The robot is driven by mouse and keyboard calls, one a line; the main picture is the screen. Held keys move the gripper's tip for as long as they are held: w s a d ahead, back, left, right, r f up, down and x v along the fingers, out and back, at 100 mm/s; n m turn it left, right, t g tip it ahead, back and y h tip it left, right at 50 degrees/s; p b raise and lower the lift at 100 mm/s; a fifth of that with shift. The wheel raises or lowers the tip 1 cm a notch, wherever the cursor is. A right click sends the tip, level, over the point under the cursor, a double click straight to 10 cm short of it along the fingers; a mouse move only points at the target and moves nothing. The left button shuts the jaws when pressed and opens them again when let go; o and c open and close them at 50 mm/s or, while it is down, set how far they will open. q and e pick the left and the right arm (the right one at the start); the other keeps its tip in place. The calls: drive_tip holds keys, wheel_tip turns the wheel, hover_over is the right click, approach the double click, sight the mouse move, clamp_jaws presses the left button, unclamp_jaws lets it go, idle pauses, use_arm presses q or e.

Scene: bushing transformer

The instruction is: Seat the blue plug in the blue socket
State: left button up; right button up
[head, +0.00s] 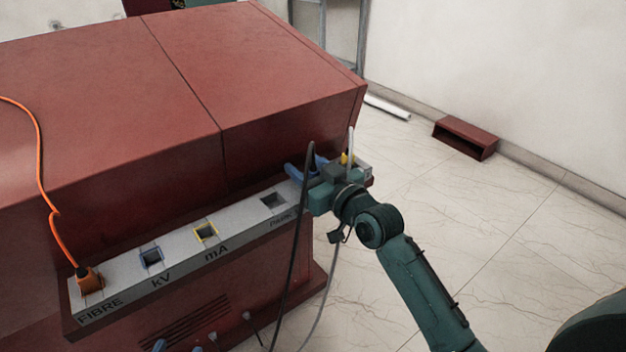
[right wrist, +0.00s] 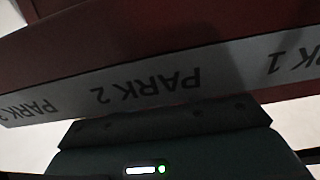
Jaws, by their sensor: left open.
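The blue socket (head: 151,257) is a blue-rimmed square opening above the label kV on the grey strip, in the head view. It is empty. The blue plug (head: 294,172) shows only in part, as a blue shape near the strip's right end, with a black cable rising beside it. My right gripper (head: 318,190) is at this plug and hides most of it. I cannot tell whether its jaws are closed on it. In the right wrist view, the dark gripper body (right wrist: 165,150) lies before the PARK 2 label, and its fingertips are hidden. My left gripper is not in view.
A yellow-rimmed socket (head: 205,232) is empty above mA, as is the square opening (head: 272,200) near PARK. An orange plug (head: 88,279) sits at FIBRE. A yellow plug (head: 347,158) with a pale cable stands beside my right gripper. The red cabinet (head: 180,100) rises behind the strip.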

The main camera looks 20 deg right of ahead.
clamp_jaws()
idle(0.3)
